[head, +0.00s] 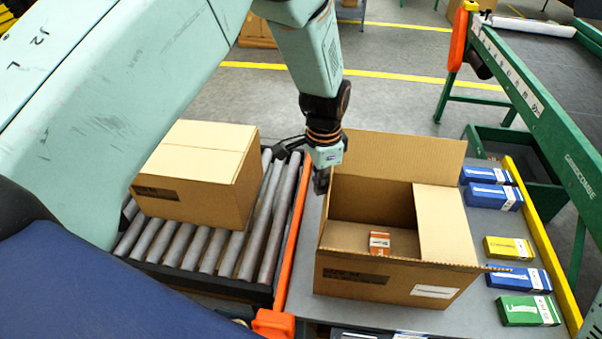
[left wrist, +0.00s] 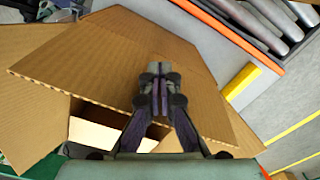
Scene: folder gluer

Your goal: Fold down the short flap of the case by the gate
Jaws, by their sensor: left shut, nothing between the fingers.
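The open brown case (head: 350,283) stands on the grey table, with a small orange-and-white carton (head: 379,243) inside. Its far long flap (head: 405,157) stands up and leans back. A short flap (head: 446,226) shows as a pale panel at the case's right side. My left gripper (head: 321,184) is shut and empty, pointing down at the case's far left corner. In the left wrist view the shut fingers (left wrist: 160,88) lie over a broad cardboard flap (left wrist: 95,65). I cannot tell whether they touch it. The left short flap is mostly hidden in the head view.
An orange rail (head: 292,232) separates the table from a roller conveyor (head: 222,248) carrying a closed box (head: 197,190). Several small cartons, including a green one (head: 527,311), line the table's right side beside a yellow rail (head: 545,245). A green frame (head: 545,115) stands beyond.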

